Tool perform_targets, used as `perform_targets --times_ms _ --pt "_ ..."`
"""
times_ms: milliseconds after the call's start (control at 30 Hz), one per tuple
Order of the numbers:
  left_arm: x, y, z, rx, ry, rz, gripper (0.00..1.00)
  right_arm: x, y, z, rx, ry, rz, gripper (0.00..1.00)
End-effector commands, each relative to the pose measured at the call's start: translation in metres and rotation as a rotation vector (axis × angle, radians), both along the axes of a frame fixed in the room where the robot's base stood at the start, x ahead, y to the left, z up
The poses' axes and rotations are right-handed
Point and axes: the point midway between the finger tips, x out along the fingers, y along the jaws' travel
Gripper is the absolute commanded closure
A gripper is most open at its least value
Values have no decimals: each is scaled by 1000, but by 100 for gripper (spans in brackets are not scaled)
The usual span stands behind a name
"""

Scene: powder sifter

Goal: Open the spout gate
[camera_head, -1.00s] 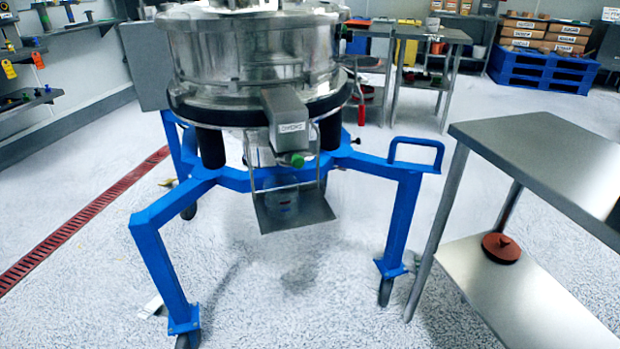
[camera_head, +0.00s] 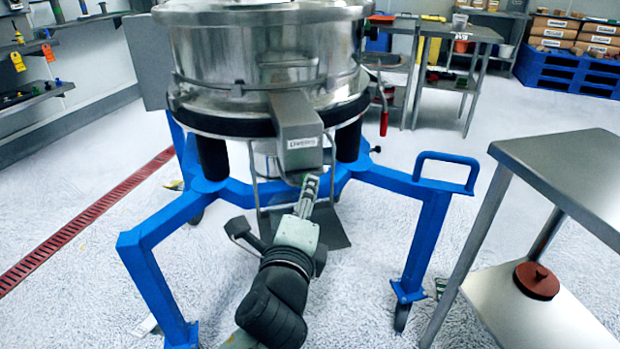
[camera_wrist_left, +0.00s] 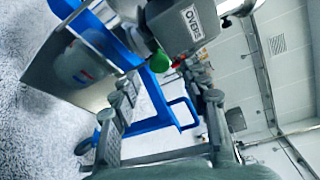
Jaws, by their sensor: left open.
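The sifter's grey spout (camera_head: 298,128) sticks out from under the steel drum, with a label on its front. It also shows in the wrist view (camera_wrist_left: 186,26), with the green gate knob (camera_wrist_left: 159,62) at its lower end. In the head view the knob is mostly hidden behind my left gripper (camera_head: 311,184). My left gripper (camera_wrist_left: 160,82) is open and empty, its fingers spread to either side of the knob in the wrist view. The knob appears just beyond the fingertips; contact cannot be told. My right gripper is not in view.
The blue sifter frame (camera_head: 160,222) spreads legs around my arm. A steel table (camera_head: 570,165) with a red-brown lid (camera_head: 537,282) on its lower shelf stands right. Floor in front is open.

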Motion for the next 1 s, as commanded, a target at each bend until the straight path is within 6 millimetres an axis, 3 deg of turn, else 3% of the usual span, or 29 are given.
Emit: perform_targets --times_ms 300,700,1000 --pt "49 -6 -6 -3 1 3 55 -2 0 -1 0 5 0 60" --pt "58 -7 -7 -5 3 1 55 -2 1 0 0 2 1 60" --pt "58 -7 -7 -5 3 1 91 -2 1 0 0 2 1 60"
